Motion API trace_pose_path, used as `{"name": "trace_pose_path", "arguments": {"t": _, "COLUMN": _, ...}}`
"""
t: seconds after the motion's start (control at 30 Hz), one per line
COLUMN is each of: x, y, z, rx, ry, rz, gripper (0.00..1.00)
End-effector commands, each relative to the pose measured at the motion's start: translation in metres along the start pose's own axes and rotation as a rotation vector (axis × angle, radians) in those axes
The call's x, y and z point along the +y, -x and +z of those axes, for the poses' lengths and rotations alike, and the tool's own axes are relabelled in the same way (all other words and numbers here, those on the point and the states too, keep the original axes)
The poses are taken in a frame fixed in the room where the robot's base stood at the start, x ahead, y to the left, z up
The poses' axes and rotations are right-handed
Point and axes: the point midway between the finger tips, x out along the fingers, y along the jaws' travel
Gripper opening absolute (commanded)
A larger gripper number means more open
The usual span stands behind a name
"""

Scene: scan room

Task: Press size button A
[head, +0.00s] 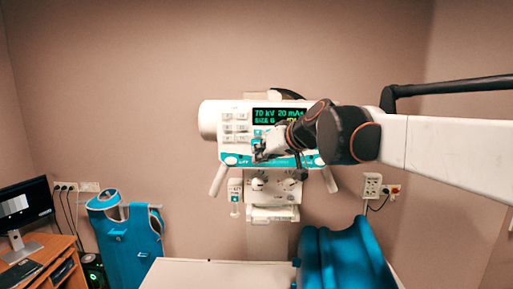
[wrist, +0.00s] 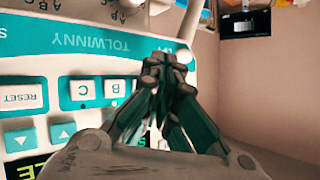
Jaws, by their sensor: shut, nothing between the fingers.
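The control panel of the X-ray unit (head: 234,113) is on the tube head at the centre of the head view. Its dark display (head: 279,115) shows green text: 70 kV, 20 mAs and a size line partly hard to read. In the wrist view the panel appears upside down, with size button C (wrist: 83,90) and size button B (wrist: 116,88) showing. Size button A cannot be seen; my gripper covers the panel just right of B. My gripper (wrist: 166,66) is shut and empty, in front of the panel; I cannot tell whether its tips touch it. It also shows in the head view (head: 259,151).
A reset button (wrist: 20,97) and arrow buttons (wrist: 62,133) lie close by on the panel. Handles (head: 219,180) stick out below the tube head.

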Motion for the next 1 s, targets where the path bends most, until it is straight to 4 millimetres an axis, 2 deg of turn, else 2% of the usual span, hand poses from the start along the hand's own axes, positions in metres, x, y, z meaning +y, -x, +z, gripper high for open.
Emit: {"name": "trace_pose_path", "arguments": {"t": 1.0, "x": 0.0042, "y": -0.0055, "z": -0.0044, "rx": 0.000, "ry": 0.000, "rz": 0.000, "gripper": 0.00}}
